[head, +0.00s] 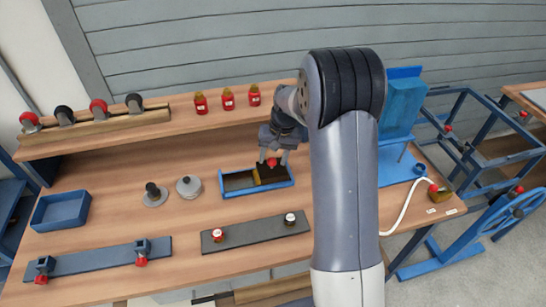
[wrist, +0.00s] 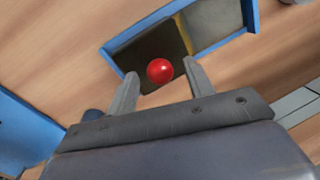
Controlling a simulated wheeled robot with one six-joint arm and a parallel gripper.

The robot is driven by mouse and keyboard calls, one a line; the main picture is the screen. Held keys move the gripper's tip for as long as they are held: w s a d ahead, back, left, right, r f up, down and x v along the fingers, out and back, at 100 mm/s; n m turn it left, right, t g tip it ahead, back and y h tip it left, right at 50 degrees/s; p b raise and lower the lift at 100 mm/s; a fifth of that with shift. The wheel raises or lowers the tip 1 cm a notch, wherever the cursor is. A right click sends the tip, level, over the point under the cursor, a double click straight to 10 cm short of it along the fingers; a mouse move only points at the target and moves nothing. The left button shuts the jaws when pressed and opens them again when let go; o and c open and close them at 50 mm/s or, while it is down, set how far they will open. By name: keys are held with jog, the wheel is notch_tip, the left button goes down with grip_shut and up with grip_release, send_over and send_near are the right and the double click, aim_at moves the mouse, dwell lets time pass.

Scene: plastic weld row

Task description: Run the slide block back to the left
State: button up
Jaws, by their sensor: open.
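The slide block (head: 272,174) is dark with a yellow edge on its left side, and it sits at the right end of a blue-walled track (head: 232,194). Its red ball knob (head: 271,162) stands on top. In the wrist view the knob (wrist: 160,70) shows between my two fingers, over the dark block (wrist: 147,46), with the yellow strip (wrist: 183,34) beyond. My gripper (head: 273,157) is open, one finger on each side of the knob, pointing down. In the wrist view my gripper (wrist: 161,68) shows a gap between each finger and the knob.
The track's left part (head: 236,181) is empty. Left of it stand a silver disc (head: 188,186) and a black-knobbed disc (head: 154,195). A grey bar with two knobs (head: 256,232) lies in front. A blue machine (head: 403,105) stands to the right. Red bottles (head: 228,99) line the back shelf.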

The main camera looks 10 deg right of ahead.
jog(key=shift+a+f, duration=0.1)
jog(key=shift+f, duration=0.25)
jog(key=shift+c, duration=0.3)
grip_shut()
